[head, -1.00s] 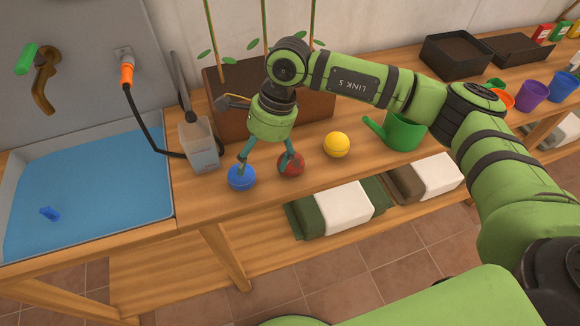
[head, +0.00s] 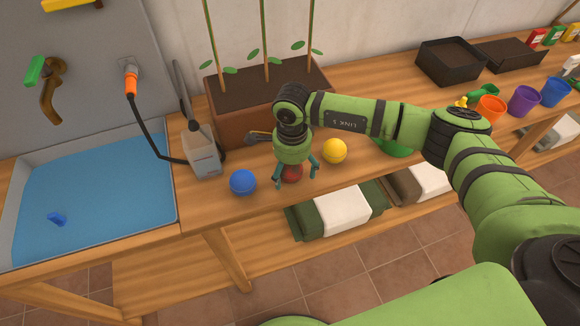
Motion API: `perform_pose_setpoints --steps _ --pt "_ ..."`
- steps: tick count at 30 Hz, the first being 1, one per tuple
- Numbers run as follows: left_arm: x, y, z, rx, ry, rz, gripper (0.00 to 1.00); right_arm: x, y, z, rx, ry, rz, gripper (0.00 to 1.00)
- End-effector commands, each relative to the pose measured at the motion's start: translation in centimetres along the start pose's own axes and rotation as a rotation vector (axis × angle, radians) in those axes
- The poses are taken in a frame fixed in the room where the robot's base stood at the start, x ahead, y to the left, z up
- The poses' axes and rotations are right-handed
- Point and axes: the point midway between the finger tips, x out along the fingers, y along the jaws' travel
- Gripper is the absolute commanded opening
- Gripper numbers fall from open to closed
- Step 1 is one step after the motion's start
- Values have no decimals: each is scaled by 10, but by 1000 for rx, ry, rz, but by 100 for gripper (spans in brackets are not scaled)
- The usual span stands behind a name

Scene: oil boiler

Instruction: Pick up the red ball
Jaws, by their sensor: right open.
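The red ball (head: 291,173) sits on the wooden bench, between a blue ball (head: 243,182) on its left and a yellow ball (head: 334,151) on its right. My right gripper (head: 297,179) points down directly over the red ball. Its fingers are open, one on each side of the ball. The palm hides the top of the ball. I cannot tell whether the fingers touch it. My left gripper is not in view.
A brown planter (head: 227,112) stands behind the gripper. A grey container (head: 202,154) and a blue-filled sink (head: 95,200) are on the left. A green watering can (head: 392,146) is partly hidden by my right arm. Bags (head: 345,210) lie on the shelf below.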

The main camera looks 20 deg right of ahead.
Motion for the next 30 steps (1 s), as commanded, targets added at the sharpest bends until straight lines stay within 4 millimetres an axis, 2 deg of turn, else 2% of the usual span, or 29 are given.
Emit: perform_pose_setpoints --steps 2,5,6,7,8,22,26,28,30 --pt "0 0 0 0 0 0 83 0 0 0 0 0 0 87" --pt "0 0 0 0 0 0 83 0 0 0 0 0 0 51" --pt "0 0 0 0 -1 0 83 0 0 0 0 0 0 35" --pt "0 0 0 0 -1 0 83 0 0 0 0 0 0 23" --pt "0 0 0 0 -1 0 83 0 0 0 0 0 0 19" --pt "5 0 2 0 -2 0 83 -7 -1 0 0 -2 -3 19" --pt "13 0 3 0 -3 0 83 -22 -2 0 -1 -1 -6 19" --pt "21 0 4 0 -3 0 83 -36 -2 0 0 -2 -9 19" --pt "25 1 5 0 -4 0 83 -46 9 -10 1 0 -3 19"
